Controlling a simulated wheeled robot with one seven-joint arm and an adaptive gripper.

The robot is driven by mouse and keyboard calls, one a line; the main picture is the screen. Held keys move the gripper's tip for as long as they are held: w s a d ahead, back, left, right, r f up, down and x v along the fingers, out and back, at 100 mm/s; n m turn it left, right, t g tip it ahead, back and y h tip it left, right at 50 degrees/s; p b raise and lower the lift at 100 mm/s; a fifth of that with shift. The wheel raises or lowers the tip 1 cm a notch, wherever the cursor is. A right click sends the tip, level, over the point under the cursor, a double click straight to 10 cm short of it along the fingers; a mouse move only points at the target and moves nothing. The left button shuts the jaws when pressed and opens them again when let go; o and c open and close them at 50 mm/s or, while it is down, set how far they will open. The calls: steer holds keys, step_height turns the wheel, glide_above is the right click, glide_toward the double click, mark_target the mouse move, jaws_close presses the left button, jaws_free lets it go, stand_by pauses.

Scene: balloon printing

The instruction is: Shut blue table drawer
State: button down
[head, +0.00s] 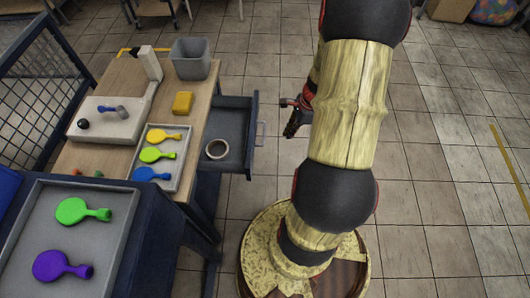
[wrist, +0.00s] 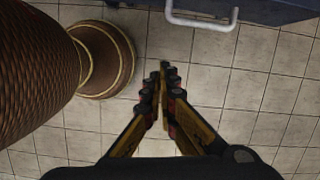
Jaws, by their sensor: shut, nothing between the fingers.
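The blue table drawer (head: 236,135) is pulled out from the right side of the wooden-topped table (head: 197,108) in the head view. A roll of tape (head: 217,149) lies inside it. Its light handle (head: 260,135) faces right, and the handle also shows at the top of the wrist view (wrist: 202,24), with part of the blue drawer front (wrist: 270,8) behind it. My gripper (head: 290,103) is to the right of the drawer, apart from the handle, partly hidden by my arm. In the wrist view my gripper (wrist: 163,72) is shut and empty, over the tiled floor.
On the table are a tray (head: 143,180) of yellow, green and blue balloons, a yellow block (head: 182,102), a grey bin (head: 191,60) and a white printing device (head: 107,121). A tray (head: 100,262) with green and purple balloons stands front left.

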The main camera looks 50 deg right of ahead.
steer(key=w+a+f+m+b, duration=0.2)
steer(key=w+a+f+b, duration=0.1)
steer(key=f, duration=0.5)
steer(key=shift+w+a+f+b, duration=0.15)
steer(key=shift+w+f+b, duration=0.25)
steer(key=shift+w+b, duration=0.65)
steer(key=shift+w, duration=0.25)
steer(key=p, duration=0.9)
glide_above(218, 146)
steer(key=shift+s+d, duration=0.4)
steer(key=shift+s, duration=0.05)
